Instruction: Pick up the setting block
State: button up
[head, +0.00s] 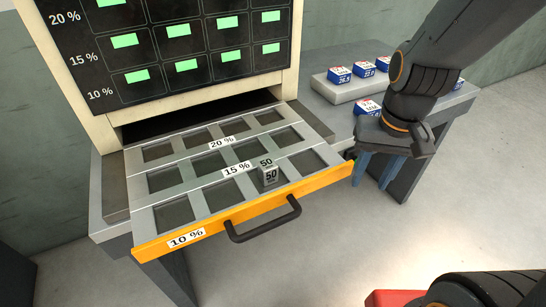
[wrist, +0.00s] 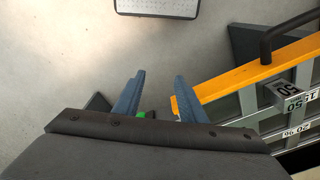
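The setting block (head: 269,175) is a small grey block marked 50. It stands in the front row of the open drawer (head: 147,222), towards the right, close behind the orange front edge. In the wrist view the block (wrist: 287,91) shows at the right edge. My gripper (head: 371,178) is to the right of the drawer, apart from the block. In the wrist view its two blue fingers (wrist: 158,95) are spread with no block between them. A small green spot shows beside the left finger; I cannot tell what it is.
The drawer has a black handle (head: 264,230) at the front. A panel with green lights (head: 176,30) stands above the drawer. Several blue and white boxes (head: 340,74) are on the bench at the right. Something red (head: 392,299) shows at the bottom.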

aim_at(269, 164)
jog(key=w+a+r+m+p, duration=0.1)
jog(key=a+r+m, duration=0.1)
jog(key=a, duration=0.2)
jog(key=a+r+m+g+y+p, duration=0.1)
jog(key=a+m+p, duration=0.1)
jog(key=a, duration=0.1)
jog(key=w+a+r+m+y+p, duration=0.1)
jog(key=a+r+m, duration=0.1)
jog(key=a, duration=0.2)
jog(key=shift+w+a+r+m+g, duration=0.3)
jog(key=shift+w+a+g, duration=0.05)
jog(key=shift+g, duration=0.05)
jog(key=a+m, duration=0.1)
jog(key=a, duration=0.2)
jog(key=a+m+g+y+p, duration=0.1)
jog(key=a, duration=0.2)
jog(key=a+m+p, duration=0.1)
jog(key=a+m, duration=0.1)
jog(key=a, duration=0.1)
jog(key=shift+s+a+r+y, duration=0.1)
jog(key=shift+s+a+y, duration=0.1)
jog(key=shift+y, duration=0.2)
jog(key=shift+d+p+x, duration=0.15)
jog(key=shift+p+x, duration=0.3)
jog(key=shift+x, duration=1)
jog(key=shift+d+p+x, duration=0.15)
jog(key=shift+p+x, duration=0.3)
jog(key=shift+x, duration=1)
grip_shut()
